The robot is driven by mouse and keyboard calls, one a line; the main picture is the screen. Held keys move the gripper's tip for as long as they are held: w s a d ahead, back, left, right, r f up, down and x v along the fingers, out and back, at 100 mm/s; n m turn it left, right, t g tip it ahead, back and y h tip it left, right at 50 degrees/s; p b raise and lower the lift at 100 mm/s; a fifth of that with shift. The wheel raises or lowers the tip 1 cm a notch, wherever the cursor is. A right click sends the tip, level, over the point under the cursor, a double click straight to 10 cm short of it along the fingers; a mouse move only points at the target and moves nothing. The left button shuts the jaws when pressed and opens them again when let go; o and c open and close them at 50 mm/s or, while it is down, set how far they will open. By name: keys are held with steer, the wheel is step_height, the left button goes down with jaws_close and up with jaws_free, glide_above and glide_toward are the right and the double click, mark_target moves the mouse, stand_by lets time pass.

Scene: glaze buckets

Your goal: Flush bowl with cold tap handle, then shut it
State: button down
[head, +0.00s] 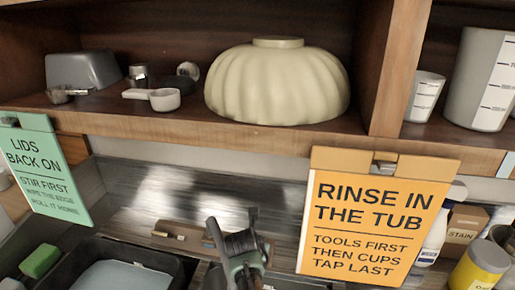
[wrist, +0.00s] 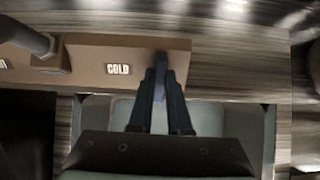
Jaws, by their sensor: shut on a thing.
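The cold tap handle (wrist: 159,88) is a narrow blue-grey lever beside the "COLD" label on the brown tap block (wrist: 95,58) in the wrist view. My gripper (wrist: 160,78) is shut on this handle, one dark finger on each side. In the head view my gripper (head: 238,245) is at the bottom middle, by the tap block (head: 180,235); the handle is hard to make out there. The grey spout (wrist: 28,38) is left of the label. A pale basin (wrist: 95,112) lies below the block, partly hidden by my gripper. I cannot make out running water.
A dark tub (head: 150,258) with pale contents stands at lower left, a green sponge (head: 40,260) beside it. An orange sign (head: 375,220) hangs close right of my gripper, a green sign (head: 45,175) at left. A ribbed cream bowl (head: 278,85) sits upside down on the shelf (head: 190,125).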

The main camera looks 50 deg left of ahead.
mark_target(220, 249)
stand_by(0.4)
steer(key=c, duration=0.9)
jaws_free()
steer(key=shift+o, duration=0.2)
steer(key=v, duration=1.3)
